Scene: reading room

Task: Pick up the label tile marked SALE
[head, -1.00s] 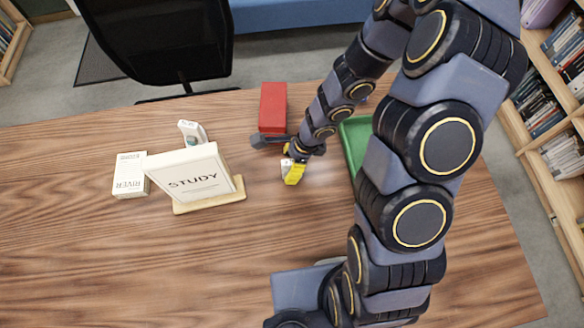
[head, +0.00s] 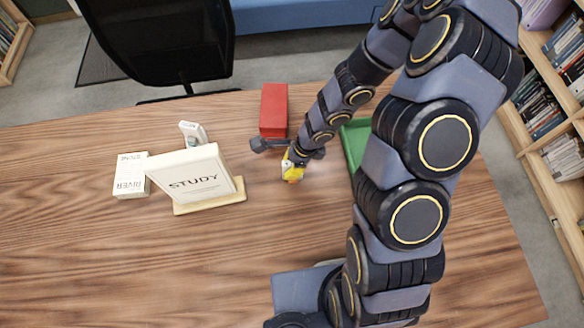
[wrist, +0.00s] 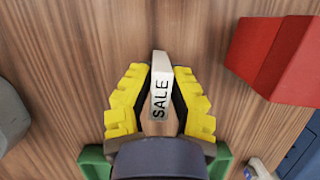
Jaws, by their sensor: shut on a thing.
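The white label tile marked SALE (wrist: 159,90) stands between the yellow fingertips in the wrist view, its black lettering running lengthwise. My gripper (wrist: 159,105) is shut on it, with one finger on each side. In the head view my gripper (head: 292,172) is low over the middle of the wooden table, between the sign and the green tray. The fingers mostly hide the tile there. I cannot tell whether the tile still touches the table.
A red block (head: 273,110) is close behind my gripper; it also shows in the wrist view (wrist: 280,55). The green tray (head: 354,148) is to the right, partly behind my arm. A STUDY sign (head: 193,182), a RIVER box (head: 131,176) and a small pale device (head: 192,133) are left. The front-left table is clear.

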